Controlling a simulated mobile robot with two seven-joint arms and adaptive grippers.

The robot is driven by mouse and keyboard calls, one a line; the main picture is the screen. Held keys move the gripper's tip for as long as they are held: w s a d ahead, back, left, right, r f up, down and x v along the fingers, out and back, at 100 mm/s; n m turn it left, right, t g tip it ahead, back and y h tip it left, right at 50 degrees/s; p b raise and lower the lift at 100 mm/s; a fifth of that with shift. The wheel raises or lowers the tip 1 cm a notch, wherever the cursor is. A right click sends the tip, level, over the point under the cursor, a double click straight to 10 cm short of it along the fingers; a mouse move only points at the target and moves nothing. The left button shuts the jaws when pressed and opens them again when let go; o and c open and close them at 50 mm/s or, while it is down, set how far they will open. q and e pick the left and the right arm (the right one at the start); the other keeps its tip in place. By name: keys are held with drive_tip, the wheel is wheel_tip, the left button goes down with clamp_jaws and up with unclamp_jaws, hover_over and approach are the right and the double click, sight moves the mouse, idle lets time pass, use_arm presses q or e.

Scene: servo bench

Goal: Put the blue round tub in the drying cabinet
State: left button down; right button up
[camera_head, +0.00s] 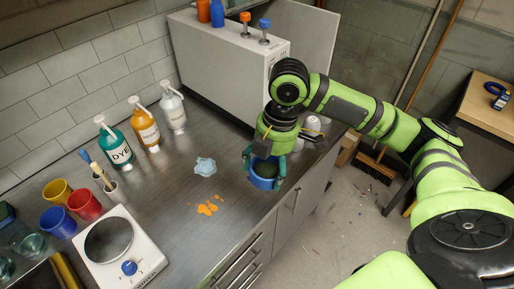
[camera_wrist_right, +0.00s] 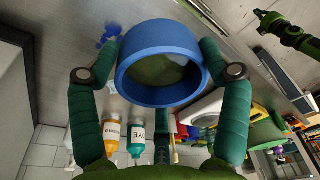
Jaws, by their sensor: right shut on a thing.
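The blue round tub (camera_head: 263,180) is between the fingers of my right gripper (camera_head: 264,168), near the front edge of the bench. In the right wrist view the tub (camera_wrist_right: 160,92) shows as a thick blue ring with a dull green inside, and the two green fingers press on its opposite sides. The white drying cabinet (camera_head: 215,55) stands at the back of the bench. A pale panel (camera_head: 308,38), which looks like its open door, stands out at its right. My arm hides part of that side. A small green-and-black arm end (camera_wrist_right: 275,22) shows in the right wrist view, its jaws unclear.
Dye bottles (camera_head: 115,148) stand along the tiled wall. Bottles and knobs (camera_head: 264,27) sit on top of the cabinet.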

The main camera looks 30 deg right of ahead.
sight(254, 175)
drive_tip(key=m, duration=0.2)
drive_tip(key=a+m, duration=0.1)
drive_tip(key=m, duration=0.2)
drive_tip(key=shift+s+a+r+t, duration=0.15)
drive_tip(key=shift+t, duration=0.25)
drive_tip(key=m, duration=0.1)
drive_tip(key=a+m, duration=0.1)
drive_tip(key=m, duration=0.1)
drive_tip(key=shift+s+r+m+h, duration=0.1)
drive_tip(key=shift+m+h, duration=0.2)
drive_tip(key=m, duration=0.2)
drive_tip(key=a+m, duration=0.1)
drive_tip(key=m, duration=0.2)
drive_tip(key=shift+s+r+t+h, duration=0.1)
drive_tip(key=shift+r+t+h, duration=0.1)
drive_tip(key=shift+t+h, duration=0.15)
drive_tip(key=m, duration=0.4)
drive_tip(key=shift+s+a+r+h, duration=0.1)
drive_tip(key=shift+a+r+h, duration=0.15)
drive_tip(key=shift+a, duration=0.1)
drive_tip(key=shift+s+a+f, duration=0.1)
drive_tip(key=shift+f, duration=0.05)
